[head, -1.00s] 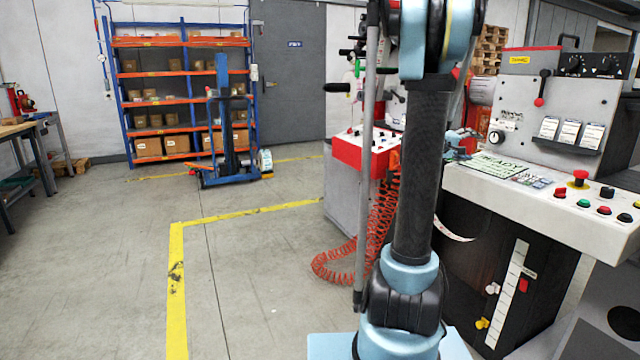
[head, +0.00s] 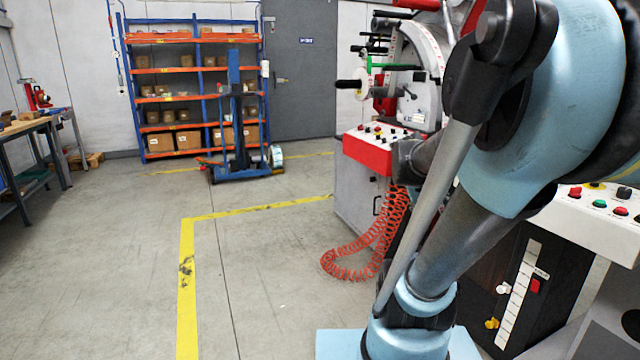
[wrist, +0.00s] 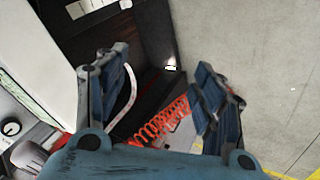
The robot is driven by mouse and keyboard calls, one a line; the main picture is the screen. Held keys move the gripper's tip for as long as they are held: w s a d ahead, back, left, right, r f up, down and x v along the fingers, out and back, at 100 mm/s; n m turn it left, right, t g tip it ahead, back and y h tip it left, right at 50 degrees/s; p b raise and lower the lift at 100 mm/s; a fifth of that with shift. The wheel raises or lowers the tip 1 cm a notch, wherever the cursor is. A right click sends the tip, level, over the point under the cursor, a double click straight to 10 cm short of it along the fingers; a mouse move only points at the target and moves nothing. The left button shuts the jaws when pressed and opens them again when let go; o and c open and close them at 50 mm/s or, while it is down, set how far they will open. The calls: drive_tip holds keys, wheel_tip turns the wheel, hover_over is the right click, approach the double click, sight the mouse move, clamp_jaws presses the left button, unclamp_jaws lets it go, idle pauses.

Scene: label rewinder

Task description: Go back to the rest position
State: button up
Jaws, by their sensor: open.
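My gripper (wrist: 160,95) shows in the wrist view with its two blue fingers spread apart. It is open and nothing is between the fingers. Beyond the fingers are the dark machine side, a red coiled hose (wrist: 160,124) and the grey floor. In the head view my blue and grey arm is folded large across the right side. It hides much of the machine, and I cannot make out my gripper there.
The machine's white control ledge (head: 585,225) with coloured buttons stands at the right, close to my arm. A red-topped grey cabinet (head: 362,190) stands mid-view, with the coiled hose (head: 365,255) beside it. A pallet lifter (head: 237,140) and shelving (head: 165,90) are behind. Open floor (head: 110,240) lies left.

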drive_tip(key=s+a+f+n+g+y, duration=0.1)
drive_tip(key=s+a+f+y, duration=0.4)
drive_tip(key=s+a+f, duration=0.3)
drive_tip(key=s+a, duration=0.4)
drive_tip(key=a, duration=0.2)
drive_tip(key=shift+s+f+g+y, duration=0.15)
drive_tip(key=shift+f+g+y, duration=0.15)
drive_tip(key=shift+f, duration=0.05)
drive_tip(key=shift+w+f, duration=0.2)
drive_tip(key=shift+w, duration=0.3)
